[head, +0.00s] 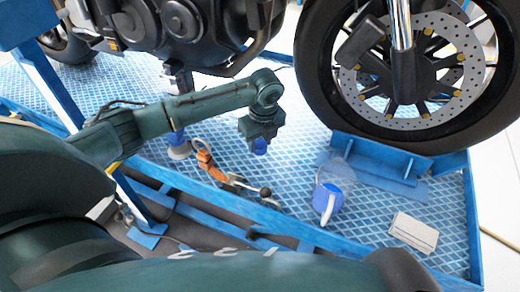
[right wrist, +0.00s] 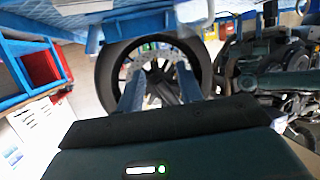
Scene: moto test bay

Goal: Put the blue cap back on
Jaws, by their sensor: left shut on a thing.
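My left gripper (head: 260,138) hangs over the blue patterned bench top, its fingers pointing down. It is shut on the blue cap (head: 261,147), of which only the lower part shows below the fingers.
The motorcycle's front wheel (head: 330,100) stands in a blue chock (head: 385,160). An orange-handled tool (head: 207,162) lies left of the left gripper. A pale box (head: 413,232) lies at the right. The bench edge (head: 300,233) runs along the near side.

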